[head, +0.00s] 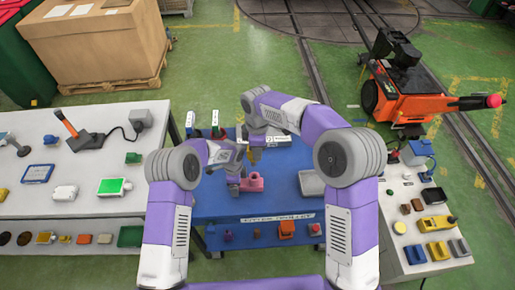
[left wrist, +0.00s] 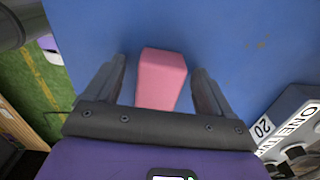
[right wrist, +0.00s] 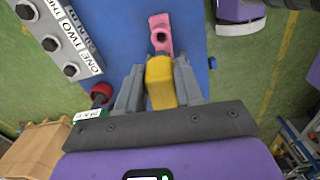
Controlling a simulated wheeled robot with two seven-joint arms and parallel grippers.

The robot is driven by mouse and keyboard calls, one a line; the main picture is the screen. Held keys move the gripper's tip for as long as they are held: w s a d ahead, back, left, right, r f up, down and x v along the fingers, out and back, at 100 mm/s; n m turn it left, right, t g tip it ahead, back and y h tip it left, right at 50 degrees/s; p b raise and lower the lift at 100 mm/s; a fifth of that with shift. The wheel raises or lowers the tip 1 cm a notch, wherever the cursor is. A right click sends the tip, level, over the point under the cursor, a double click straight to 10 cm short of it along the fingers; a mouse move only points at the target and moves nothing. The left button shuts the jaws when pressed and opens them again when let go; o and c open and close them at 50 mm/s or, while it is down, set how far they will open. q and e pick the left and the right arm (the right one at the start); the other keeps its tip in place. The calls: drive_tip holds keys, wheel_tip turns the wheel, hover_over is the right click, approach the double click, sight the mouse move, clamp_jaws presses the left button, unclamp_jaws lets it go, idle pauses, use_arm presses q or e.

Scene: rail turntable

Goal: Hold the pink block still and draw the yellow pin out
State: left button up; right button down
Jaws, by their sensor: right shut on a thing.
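The pink block (head: 253,182) sits on the blue table, near its middle. In the left wrist view the pink block (left wrist: 162,78) lies between the fingers of my left gripper (left wrist: 160,72), which are apart with gaps beside it. The head view shows my left gripper (head: 236,183) at the block's left. My right gripper (right wrist: 160,78) is shut on the yellow pin (right wrist: 160,84). Beyond the pin, the pink block (right wrist: 160,38) shows a dark round hole. The pin overlaps the block's near end in this view; I cannot tell whether they touch.
A grey tray (head: 312,184) lies right of the block on the blue table (head: 285,165). A grey strip with several bolts and number labels (right wrist: 62,38) is beside the right gripper. Small coloured parts line the table's front. Side tables (head: 75,180) stand left and right.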

use_arm(q)
drive_tip(key=shift+r, duration=0.1)
wheel_tip(320, 180, up, 12)
idle(0.5)
